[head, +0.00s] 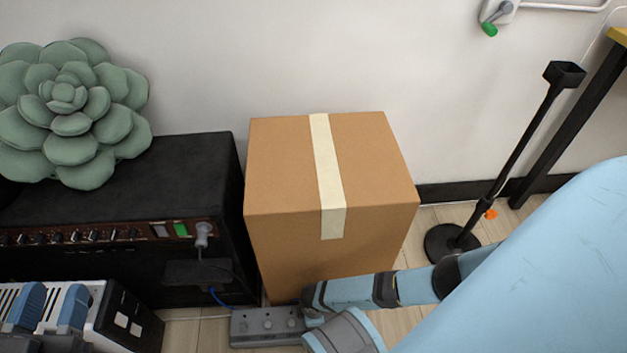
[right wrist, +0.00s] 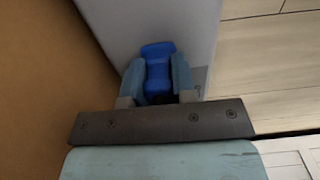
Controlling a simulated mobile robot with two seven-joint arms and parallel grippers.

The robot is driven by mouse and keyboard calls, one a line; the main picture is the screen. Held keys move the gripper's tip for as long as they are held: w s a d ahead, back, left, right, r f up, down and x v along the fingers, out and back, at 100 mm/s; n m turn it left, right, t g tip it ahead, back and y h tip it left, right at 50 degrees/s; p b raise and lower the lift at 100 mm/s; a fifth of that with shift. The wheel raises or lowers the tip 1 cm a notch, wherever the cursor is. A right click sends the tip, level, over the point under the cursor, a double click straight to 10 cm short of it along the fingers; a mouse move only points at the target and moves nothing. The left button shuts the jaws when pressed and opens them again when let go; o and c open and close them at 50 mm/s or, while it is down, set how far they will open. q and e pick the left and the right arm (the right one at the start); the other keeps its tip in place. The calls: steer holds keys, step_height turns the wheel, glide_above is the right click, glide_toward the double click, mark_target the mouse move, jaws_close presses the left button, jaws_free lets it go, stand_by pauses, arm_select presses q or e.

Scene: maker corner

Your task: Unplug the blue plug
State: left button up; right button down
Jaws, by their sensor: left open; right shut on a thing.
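In the right wrist view, the blue plug (right wrist: 158,68) sits between the two fingers of my right gripper (right wrist: 157,80), which is shut on it. A light grey surface (right wrist: 200,22) lies behind the plug; I cannot tell whether the plug is still seated in it. In the head view, a grey socket strip (head: 268,325) with round sockets lies on the floor before the box, and my right arm reaches its right end. The blue plug is not visible there. My left gripper (head: 52,292) is at the lower left with its two blue fingers apart, empty.
A taped cardboard box (head: 280,235) stands against the wall behind the strip. A black amplifier (head: 200,165) with a grey plug (head: 203,235) in its front stands left of it, a green succulent cushion (head: 70,110) on top. A black stand (head: 450,243) is at right.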

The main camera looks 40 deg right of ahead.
steer(key=shift+r+p, duration=3)
steer(key=shift+p, duration=0.05)
arm_select(q)
steer(key=s+d+n+g, duration=0.1)
steer(key=n, duration=0.1)
steer(key=s+d+f+n+g, duration=0.1)
steer(key=s+n, duration=0.1)
steer(key=shift+y, duration=0.4)
steer(key=shift+s+f, duration=0.1)
steer(key=shift+f, duration=0.05)
steer(key=shift+r, duration=0.25)
